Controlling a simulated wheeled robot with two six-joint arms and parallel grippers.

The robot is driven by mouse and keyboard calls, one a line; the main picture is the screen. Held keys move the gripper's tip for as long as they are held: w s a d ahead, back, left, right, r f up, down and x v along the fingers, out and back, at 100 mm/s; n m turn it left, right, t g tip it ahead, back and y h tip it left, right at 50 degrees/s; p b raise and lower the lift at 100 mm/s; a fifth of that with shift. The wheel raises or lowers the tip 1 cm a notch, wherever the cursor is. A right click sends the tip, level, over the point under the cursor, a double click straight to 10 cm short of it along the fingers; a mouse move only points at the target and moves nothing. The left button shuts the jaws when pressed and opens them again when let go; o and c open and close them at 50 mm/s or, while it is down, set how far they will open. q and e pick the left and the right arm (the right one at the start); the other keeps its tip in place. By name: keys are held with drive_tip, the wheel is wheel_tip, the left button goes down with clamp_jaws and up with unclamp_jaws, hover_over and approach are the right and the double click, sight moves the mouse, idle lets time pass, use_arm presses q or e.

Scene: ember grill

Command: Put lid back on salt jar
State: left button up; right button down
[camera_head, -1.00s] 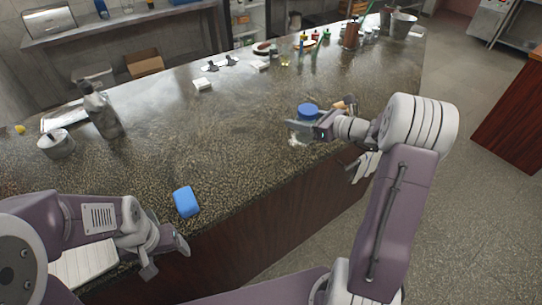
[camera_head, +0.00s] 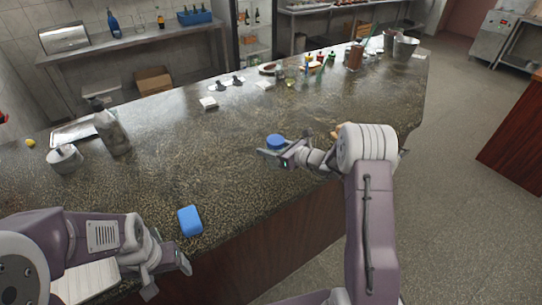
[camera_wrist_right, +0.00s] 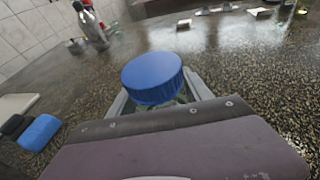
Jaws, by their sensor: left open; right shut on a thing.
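A round blue lid (camera_head: 275,141) is at my right gripper (camera_head: 270,154), over the middle of the counter. In the right wrist view the blue lid (camera_wrist_right: 152,77) sits between the two fingers of the right gripper (camera_wrist_right: 158,100), which is shut on it. A pale glassy edge shows just under the lid. Most of what is below is hidden by the gripper, so I cannot tell whether the salt jar is there.
The speckled counter (camera_head: 200,165) is clear between the grippers. A bottle (camera_head: 111,130) and a metal pot (camera_head: 65,158) stand at the left. A small white block (camera_head: 208,103) lies towards the back. Several bottles and a metal bucket (camera_head: 404,47) stand at the far end.

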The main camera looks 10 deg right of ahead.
wheel_tip(320, 180, down, 3)
drive_tip(key=shift+f, duration=0.5)
drive_tip(key=shift+c, duration=2.2)
unclamp_jaws()
drive_tip(key=shift+f, duration=0.1)
